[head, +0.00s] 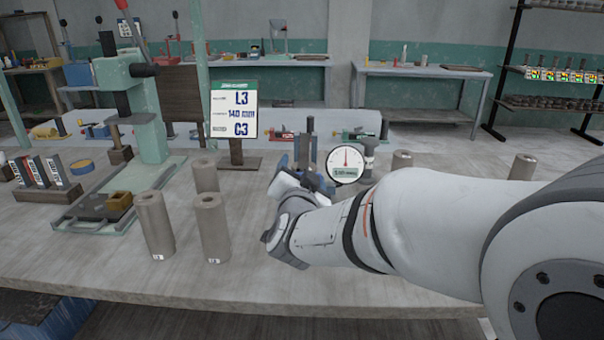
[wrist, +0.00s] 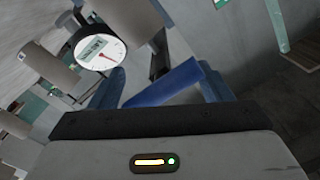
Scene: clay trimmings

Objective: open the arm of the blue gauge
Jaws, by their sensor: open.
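The blue gauge (head: 309,142) stands on the bench behind my gripper in the head view, with a round white dial (head: 345,164) at its right. The dial has a red needle and a small green readout. In the wrist view the dial (wrist: 100,47) is at upper left, and a blue bar (wrist: 165,84) runs slanting just ahead of my gripper. My gripper (head: 306,178) is open, close in front of the gauge; the wrist hides the gauge's lower part. I cannot tell whether the fingers touch the bar.
Grey clay cylinders (head: 155,225) stand at left, with more right of the dial (head: 402,160). A sign (head: 234,112) reads L3, 140 mm, C3. A green press (head: 140,120) stands at back left.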

